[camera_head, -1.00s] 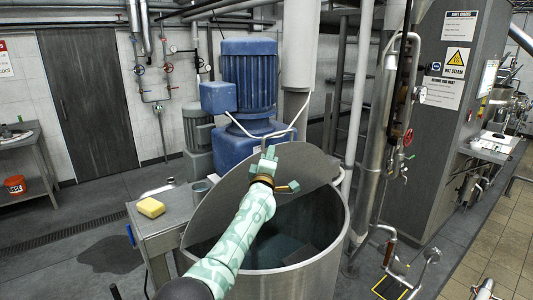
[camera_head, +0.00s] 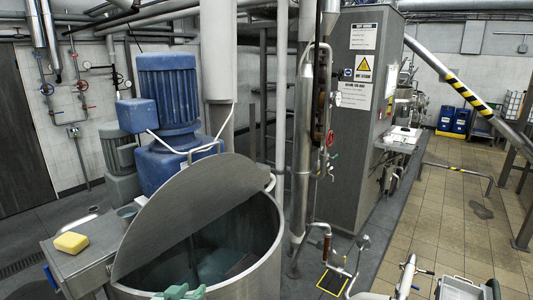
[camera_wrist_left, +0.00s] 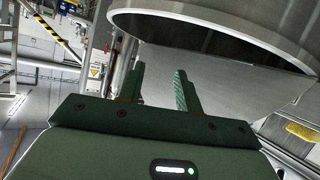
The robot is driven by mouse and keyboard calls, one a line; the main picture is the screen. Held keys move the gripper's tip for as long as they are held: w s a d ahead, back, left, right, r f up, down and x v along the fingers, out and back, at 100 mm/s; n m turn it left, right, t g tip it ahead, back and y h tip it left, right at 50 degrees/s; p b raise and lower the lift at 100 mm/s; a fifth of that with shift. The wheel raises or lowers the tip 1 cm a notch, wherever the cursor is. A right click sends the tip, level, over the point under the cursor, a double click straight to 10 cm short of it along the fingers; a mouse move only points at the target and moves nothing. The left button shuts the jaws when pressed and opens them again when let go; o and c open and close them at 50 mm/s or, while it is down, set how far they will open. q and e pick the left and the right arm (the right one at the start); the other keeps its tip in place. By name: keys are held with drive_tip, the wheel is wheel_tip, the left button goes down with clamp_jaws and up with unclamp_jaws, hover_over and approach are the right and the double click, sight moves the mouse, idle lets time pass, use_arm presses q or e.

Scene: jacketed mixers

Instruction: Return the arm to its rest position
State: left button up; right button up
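My left gripper (camera_head: 180,292) shows only as pale green fingertips at the bottom edge of the head view, in front of the steel mixer vessel (camera_head: 262,262). In the left wrist view the two dark green fingers of the left gripper (camera_wrist_left: 161,88) stand apart with nothing between them. The vessel's round rim (camera_wrist_left: 215,30) fills the top right of that view, beyond the fingers. The grey half-round lid (camera_head: 190,205) stands tilted up over the open vessel. My right gripper is in neither view.
A side table (camera_head: 90,262) with a yellow sponge (camera_head: 71,242) stands left of the vessel. A blue motor (camera_head: 168,90) is behind it. Vertical pipes (camera_head: 303,150) and a grey cabinet (camera_head: 355,120) stand to the right. Tiled floor (camera_head: 450,215) at the right is largely open.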

use_arm(q)
drive_tip(key=s+a+m+g+y, duration=0.2)
drive_tip(key=s+a, duration=0.1)
drive_tip(key=s, duration=0.7)
drive_tip(key=s+a+m+g+y, duration=0.2)
drive_tip(key=s+a+m+y, duration=0.1)
drive_tip(key=s, duration=0.6)
drive_tip(key=s+a+m+g+y, duration=0.2)
drive_tip(key=s+a, duration=0.2)
drive_tip(key=s, duration=0.6)
drive_tip(key=s+d+f+g+h+b, duration=0.15)
drive_tip(key=f+b, duration=0.35)
drive_tip(key=f, duration=0.9)
drive_tip(key=s+d+f+g+h+b, duration=0.15)
drive_tip(key=f+b, duration=0.25)
drive_tip(key=f, duration=1)
drive_tip(key=s+d+f+h+b, duration=0.1)
drive_tip(key=d+f+b, duration=0.3)
drive_tip(key=f, duration=1)
drive_tip(key=s+a+f+n+g+b, duration=0.1)
drive_tip(key=s+f+b, duration=0.4)
drive_tip(key=s+f, duration=0.5)
drive_tip(key=s+f+n+g+h+b, duration=0.1)
drive_tip(key=s+f+b, duration=0.5)
drive_tip(key=f, duration=0.9)
drive_tip(key=s+n+g, duration=0.1)
drive_tip(key=s, duration=0.2)
drive_tip(key=shift+s+a+n, duration=0.3)
drive_tip(key=shift+s+a, duration=0.05)
drive_tip(key=shift+a, duration=0.05)
